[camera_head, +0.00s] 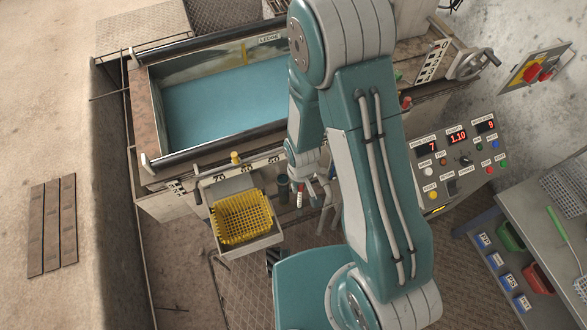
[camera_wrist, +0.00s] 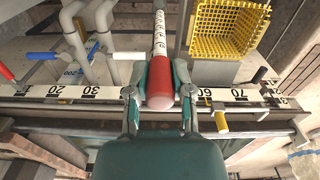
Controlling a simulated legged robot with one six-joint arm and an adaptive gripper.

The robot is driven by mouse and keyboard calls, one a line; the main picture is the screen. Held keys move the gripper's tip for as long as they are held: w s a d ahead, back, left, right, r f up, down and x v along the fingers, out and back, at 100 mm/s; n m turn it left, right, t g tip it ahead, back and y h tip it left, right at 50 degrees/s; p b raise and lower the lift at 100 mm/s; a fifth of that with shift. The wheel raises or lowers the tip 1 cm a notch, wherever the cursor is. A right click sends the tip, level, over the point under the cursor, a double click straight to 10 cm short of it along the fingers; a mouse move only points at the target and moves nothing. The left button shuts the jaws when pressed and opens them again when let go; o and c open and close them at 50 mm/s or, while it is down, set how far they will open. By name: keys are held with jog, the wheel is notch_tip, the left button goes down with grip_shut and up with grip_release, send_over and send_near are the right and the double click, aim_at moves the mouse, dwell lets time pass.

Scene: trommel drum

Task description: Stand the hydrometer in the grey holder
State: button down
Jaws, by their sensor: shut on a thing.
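The hydrometer has a rounded red end (camera_wrist: 160,82) and a pale stem with dark marks. In the wrist view it lies between the two fingers of my gripper (camera_wrist: 158,90), red end toward the palm and stem toward the top edge. The fingers are shut on it near the red part. In the head view my gripper (camera_head: 302,172) is small, in front of the tank, with a bit of red and white at its tip. I cannot make out the grey holder for certain in either view; my arm hides part of the scene.
A yellow mesh basket (camera_head: 243,217) sits in a tray left of my gripper; the wrist view also shows it (camera_wrist: 228,28). A numbered scale rail (camera_wrist: 60,92) crosses below the hydrometer. A water tank (camera_head: 220,100) stands behind, a control panel (camera_head: 460,155) at right.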

jog(key=shift+s+d, duration=0.1)
jog(key=shift+s, duration=0.25)
notch_tip(320, 180, up, 24)
dwell(3.1)
